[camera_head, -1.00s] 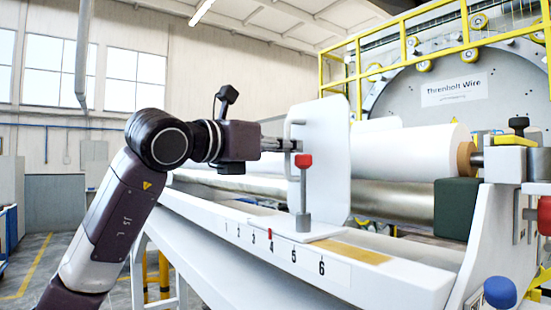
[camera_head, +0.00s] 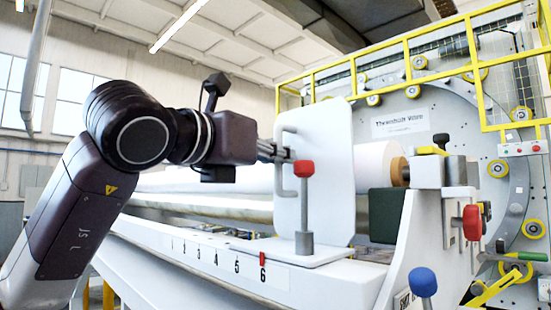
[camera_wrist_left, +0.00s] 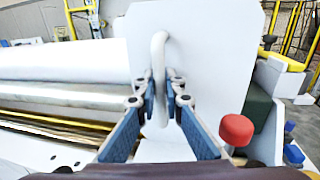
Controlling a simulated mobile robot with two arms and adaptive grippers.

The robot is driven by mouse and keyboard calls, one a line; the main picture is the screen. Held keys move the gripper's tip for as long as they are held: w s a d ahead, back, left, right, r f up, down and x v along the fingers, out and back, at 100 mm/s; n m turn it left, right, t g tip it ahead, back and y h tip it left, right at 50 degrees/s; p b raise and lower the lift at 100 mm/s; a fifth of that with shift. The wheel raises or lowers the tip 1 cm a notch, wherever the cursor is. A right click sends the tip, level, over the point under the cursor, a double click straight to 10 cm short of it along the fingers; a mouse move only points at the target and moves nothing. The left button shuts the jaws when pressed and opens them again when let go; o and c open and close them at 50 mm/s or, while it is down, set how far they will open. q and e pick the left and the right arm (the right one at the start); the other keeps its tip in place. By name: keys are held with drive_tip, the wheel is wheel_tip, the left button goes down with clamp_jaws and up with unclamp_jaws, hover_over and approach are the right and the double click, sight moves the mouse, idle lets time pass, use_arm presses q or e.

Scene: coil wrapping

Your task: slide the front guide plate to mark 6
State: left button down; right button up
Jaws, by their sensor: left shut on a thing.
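The front guide plate (camera_head: 328,170) is a white upright panel with rounded corners on a flat foot. It stands on the white rail with the number scale (camera_head: 217,262). A red pointer (camera_head: 262,257) on the foot's edge is at the mark 6. My left gripper (camera_head: 288,154) is shut on the plate's handle (camera_head: 285,180), a grey-white bar. In the left wrist view the blue-padded fingers (camera_wrist_left: 160,95) close around the handle (camera_wrist_left: 159,60). A red-knobbed clamp post (camera_head: 304,205) stands on the foot; its red knob also shows in the wrist view (camera_wrist_left: 236,130). My right gripper is not in view.
A white roll (camera_head: 378,165) lies behind the plate, with a dark green block (camera_head: 386,213) to the right. A blue knob (camera_head: 423,283) and a red knob (camera_head: 472,222) stick out at the right end. A yellow railing (camera_head: 420,40) stands behind.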

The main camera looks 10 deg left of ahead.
use_arm(q)
drive_tip(key=c, duration=2.3)
unclamp_jaws()
drive_tip(key=shift+s+d, duration=0.1)
drive_tip(key=shift+d, duration=0.05)
drive_tip(key=shift+c, duration=0.2)
drive_tip(key=o, duration=0.3)
drive_tip(key=shift+s+d, duration=0.1)
drive_tip(key=shift+d, duration=0.05)
drive_tip(key=v, duration=1.2)
